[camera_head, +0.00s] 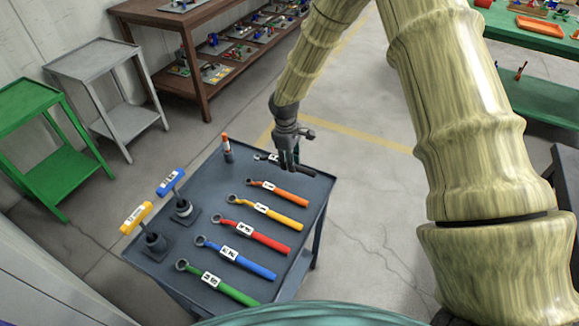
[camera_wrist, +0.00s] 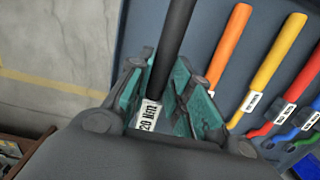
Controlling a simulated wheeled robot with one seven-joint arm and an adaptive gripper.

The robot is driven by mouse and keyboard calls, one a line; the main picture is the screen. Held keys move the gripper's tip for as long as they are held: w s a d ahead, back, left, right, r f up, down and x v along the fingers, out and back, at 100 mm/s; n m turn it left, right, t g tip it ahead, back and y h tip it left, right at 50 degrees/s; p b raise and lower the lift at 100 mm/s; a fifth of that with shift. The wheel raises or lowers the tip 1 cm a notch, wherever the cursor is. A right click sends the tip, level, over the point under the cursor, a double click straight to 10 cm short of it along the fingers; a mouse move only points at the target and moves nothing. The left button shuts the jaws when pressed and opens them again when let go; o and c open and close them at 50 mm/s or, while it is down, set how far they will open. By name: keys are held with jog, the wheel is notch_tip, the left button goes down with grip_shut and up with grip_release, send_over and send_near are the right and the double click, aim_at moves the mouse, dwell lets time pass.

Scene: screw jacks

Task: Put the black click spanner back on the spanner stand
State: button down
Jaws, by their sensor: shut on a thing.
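The black click spanner (camera_head: 304,170) is at the far edge of the dark grey stand top (camera_head: 205,224), beyond the orange spanner. Its ring end points left and its handle points right. My gripper (camera_head: 289,166) is above its middle, shut on it. In the wrist view the teal-padded fingers of my gripper (camera_wrist: 167,68) lie on both sides of the black spanner's handle (camera_wrist: 177,28), close to its white "20 Nm" label. I cannot tell whether the spanner touches the top or hangs just above it.
Orange (camera_head: 290,195), yellow (camera_head: 286,219), red (camera_head: 270,241), blue (camera_head: 255,268) and green (camera_head: 236,294) spanners lie in a row. An upright orange-tipped piece (camera_head: 227,150) and blue-handled (camera_head: 171,182) and yellow-handled (camera_head: 136,217) jacks stand at left. Floor is clear to the right.

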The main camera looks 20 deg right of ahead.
jog(key=shift+f+p, duration=0.6)
jog(key=shift+f, duration=1.15)
jog(key=c, duration=1.3)
grip_release()
jog(key=shift+f, duration=0.1)
jog(key=r+b, duration=0.1)
jog(key=r, duration=0.3)
jog(key=r+b, duration=0.1)
jog(key=r, duration=0.7)
jog(key=shift+w+a+r+b, duration=0.1)
jog(key=shift+w+a+b, duration=0.25)
jog(key=shift+w+b, duration=0.05)
